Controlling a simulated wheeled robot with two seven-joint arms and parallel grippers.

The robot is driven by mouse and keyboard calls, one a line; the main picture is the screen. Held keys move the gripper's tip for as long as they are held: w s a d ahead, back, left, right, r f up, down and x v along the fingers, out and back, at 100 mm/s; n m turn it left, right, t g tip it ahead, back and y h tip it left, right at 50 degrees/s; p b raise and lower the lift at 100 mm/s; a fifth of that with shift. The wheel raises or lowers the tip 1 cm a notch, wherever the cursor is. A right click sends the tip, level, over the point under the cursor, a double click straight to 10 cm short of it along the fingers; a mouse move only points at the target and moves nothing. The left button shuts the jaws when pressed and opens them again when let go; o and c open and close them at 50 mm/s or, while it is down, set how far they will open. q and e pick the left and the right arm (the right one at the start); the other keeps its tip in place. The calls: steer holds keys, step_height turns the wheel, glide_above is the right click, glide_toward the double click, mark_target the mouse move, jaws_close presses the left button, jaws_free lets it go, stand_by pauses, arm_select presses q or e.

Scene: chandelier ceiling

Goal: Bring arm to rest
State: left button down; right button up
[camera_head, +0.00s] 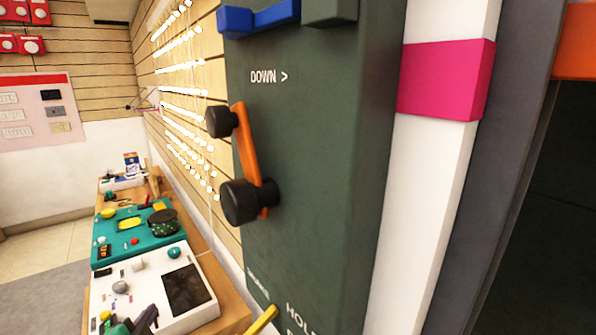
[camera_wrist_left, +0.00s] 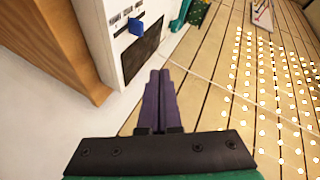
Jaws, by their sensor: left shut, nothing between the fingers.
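My left gripper (camera_head: 147,317) shows low at the left of the head view, over the front of a white panel (camera_head: 205,262) on a wooden bench. Its dark purple fingers are shut with nothing between them. In the left wrist view the shut gripper (camera_wrist_left: 160,76) points toward the plank wall, with the white panel (camera_wrist_left: 100,38) beyond and left of it. It appears apart from the panel. My right gripper is in neither view.
A large dark green box (camera_head: 320,150) with an orange crank (camera_head: 247,145) stands close on the right. A teal board (camera_head: 150,252) lies farther along the bench. Strings of lit bulbs (camera_head: 183,95) hang on the plank wall. Grey floor (camera_head: 45,290) is clear at left.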

arm_select(q)
steer(key=s+d+f+n+g+h, duration=0.1)
steer(key=s+d+f+n+g, duration=0.5)
steer(key=s, duration=0.4)
steer(key=s+d+f+n+g+h, duration=0.2)
steer(key=s+d+f+n+g, duration=0.15)
steer(key=s+f, duration=0.6)
step_height(320, 180, down, 20)
steer(key=s+g, duration=0.2)
steer(key=s+a+f+g, duration=0.1)
steer(key=s+a+f, duration=0.2)
steer(key=s+f, duration=1.35)
step_height(320, 180, up, 14)
steer(key=s+p, duration=0.1)
steer(key=p, duration=1.2)
steer(key=shift+m+y, duration=0.3)
steer(key=shift+m, duration=0.15)
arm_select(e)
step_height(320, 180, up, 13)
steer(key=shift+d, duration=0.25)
arm_select(q)
steer(key=shift+d, duration=0.1)
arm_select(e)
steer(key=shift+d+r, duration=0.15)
